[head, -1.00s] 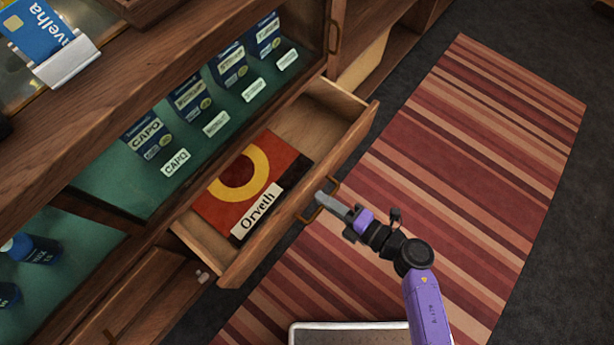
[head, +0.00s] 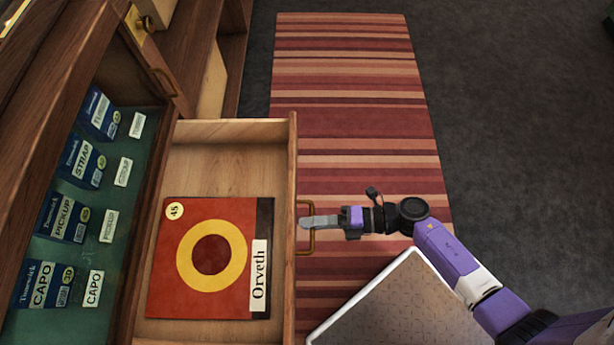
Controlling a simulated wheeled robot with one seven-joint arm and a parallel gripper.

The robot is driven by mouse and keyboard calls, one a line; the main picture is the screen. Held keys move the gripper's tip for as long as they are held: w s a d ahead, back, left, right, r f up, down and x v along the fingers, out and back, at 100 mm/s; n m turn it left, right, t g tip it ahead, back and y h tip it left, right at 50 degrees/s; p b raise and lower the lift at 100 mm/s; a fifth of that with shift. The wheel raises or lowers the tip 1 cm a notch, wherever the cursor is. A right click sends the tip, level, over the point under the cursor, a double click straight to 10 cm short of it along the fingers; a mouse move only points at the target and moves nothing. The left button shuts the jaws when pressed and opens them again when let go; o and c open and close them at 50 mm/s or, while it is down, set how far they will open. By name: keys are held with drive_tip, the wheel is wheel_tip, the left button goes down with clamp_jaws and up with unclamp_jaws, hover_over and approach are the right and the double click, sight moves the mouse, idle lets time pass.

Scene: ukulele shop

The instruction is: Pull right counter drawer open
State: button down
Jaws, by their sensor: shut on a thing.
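The right counter drawer (head: 292,160) is a wooden drawer standing well out from the counter, its inside open to view. A brass loop handle (head: 311,240) is on its front. My gripper (head: 308,222) is shut on this handle, with the arm reaching in from the right. A red sleeve with a yellow ring and the label "Orveth" (head: 185,290) lies flat in the front and middle of the drawer.
A green display shelf (head: 120,200) with several blue boxes and price cards is left of the drawer. A striped rug (head: 350,90) covers the floor beyond and beside it. Dark carpet (head: 510,130) at right is clear.

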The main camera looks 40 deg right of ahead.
drive_tip(key=c, duration=1.5)
unclamp_jaws()
drive_tip(key=shift+s+d, duration=0.1)
drive_tip(key=v, duration=0.7)
drive_tip(key=shift+d, duration=0.25)
drive_tip(key=shift+s, duration=0.15)
